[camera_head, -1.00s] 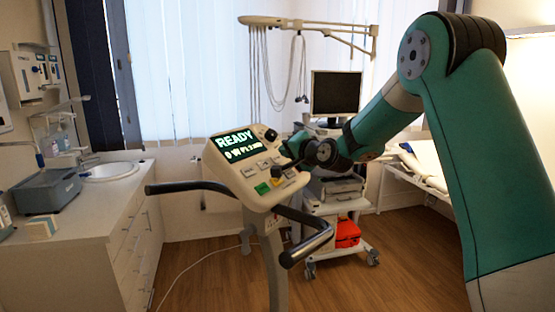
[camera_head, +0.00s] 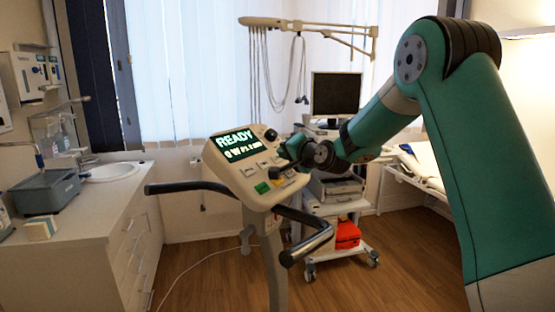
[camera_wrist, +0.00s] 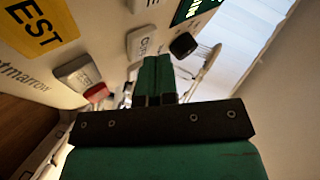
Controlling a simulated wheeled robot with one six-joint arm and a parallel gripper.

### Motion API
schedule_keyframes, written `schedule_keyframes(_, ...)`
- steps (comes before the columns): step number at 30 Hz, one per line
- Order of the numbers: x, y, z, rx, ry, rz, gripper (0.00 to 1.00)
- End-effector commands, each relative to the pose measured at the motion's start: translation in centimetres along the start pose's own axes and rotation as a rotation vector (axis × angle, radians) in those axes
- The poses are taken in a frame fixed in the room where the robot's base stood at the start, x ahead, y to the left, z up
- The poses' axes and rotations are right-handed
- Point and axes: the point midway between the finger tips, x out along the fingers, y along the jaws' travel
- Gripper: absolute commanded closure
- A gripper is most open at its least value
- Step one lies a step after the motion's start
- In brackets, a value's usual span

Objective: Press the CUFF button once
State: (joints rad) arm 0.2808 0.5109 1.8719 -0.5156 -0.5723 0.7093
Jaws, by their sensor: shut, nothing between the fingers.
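The control console (camera_head: 240,178) stands on a post in the middle of the head view, with a lit screen (camera_head: 238,144) reading READY. A pale button (camera_wrist: 142,42) in the wrist view carries lettering that looks like CUFF, partly cut off. My gripper (camera_wrist: 157,62) has its green fingers together and empty. In the wrist view its tips lie just right of and below that button; I cannot tell whether they touch it. In the head view my gripper (camera_head: 284,170) is at the right side of the console face, its tips hard to make out.
A black knob (camera_wrist: 183,45) is close to the right of my fingertips. A grey button (camera_wrist: 77,73) and a red button (camera_wrist: 97,92) lie to the left. Dark handlebars (camera_head: 305,240) stick out from the console. A cart with a monitor (camera_head: 336,94) stands behind.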

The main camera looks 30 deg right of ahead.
Motion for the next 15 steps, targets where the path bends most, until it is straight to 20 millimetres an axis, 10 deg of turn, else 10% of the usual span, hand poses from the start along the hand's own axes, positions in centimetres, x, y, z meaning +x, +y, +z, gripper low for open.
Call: schedule_keyframes(15, 0.47, 0.34, 0.38, 0.0, -0.001, 0.0, 1.0)
